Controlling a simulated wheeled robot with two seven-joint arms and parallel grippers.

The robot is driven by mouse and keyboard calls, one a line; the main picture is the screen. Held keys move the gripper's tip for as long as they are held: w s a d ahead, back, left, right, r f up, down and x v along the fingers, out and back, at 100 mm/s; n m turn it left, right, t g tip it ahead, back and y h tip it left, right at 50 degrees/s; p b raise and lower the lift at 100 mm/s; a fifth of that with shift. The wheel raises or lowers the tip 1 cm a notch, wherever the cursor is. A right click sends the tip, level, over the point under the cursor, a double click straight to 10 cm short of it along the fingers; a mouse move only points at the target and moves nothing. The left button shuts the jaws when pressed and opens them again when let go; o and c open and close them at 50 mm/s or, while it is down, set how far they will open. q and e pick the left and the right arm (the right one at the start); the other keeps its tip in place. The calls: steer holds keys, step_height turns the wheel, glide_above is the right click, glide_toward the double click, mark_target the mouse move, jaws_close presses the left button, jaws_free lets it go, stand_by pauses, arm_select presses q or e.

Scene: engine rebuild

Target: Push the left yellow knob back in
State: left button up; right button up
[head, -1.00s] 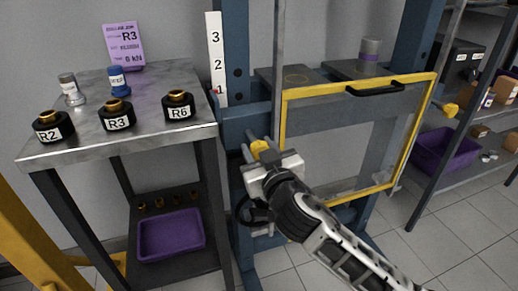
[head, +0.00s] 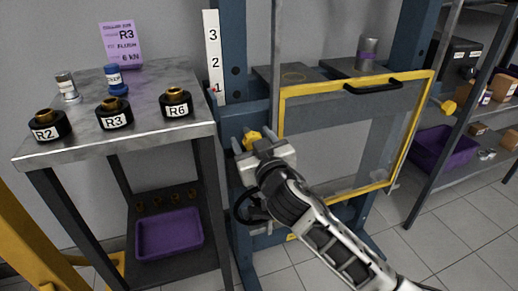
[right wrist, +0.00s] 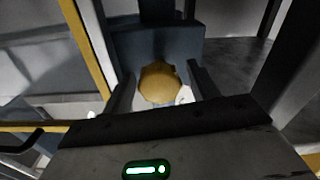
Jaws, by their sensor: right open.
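The left yellow knob (head: 252,138) sits on the blue press frame, left of the yellow-edged guard. In the right wrist view the yellow knob (right wrist: 159,83) lies between the two open fingers, with a gap on each side. My right gripper (head: 248,143) is open around the knob, its body hiding part of the frame below. Whether the knob touches anything inside the gripper cannot be told. A second yellow knob (head: 446,106) sticks out on the right side of the frame. My left gripper is not in view.
The yellow-edged guard (head: 340,91) with a black handle stands right of my gripper. A metal table (head: 85,130) with labelled black parts is at the left. A black handwheel (head: 245,207) is below my gripper. Shelves with a purple bin (head: 445,146) are at the right.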

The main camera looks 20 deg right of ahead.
steer(key=s, duration=1.5)
steer(key=shift+s+d, duration=0.3)
steer(key=shift+s, duration=0.1)
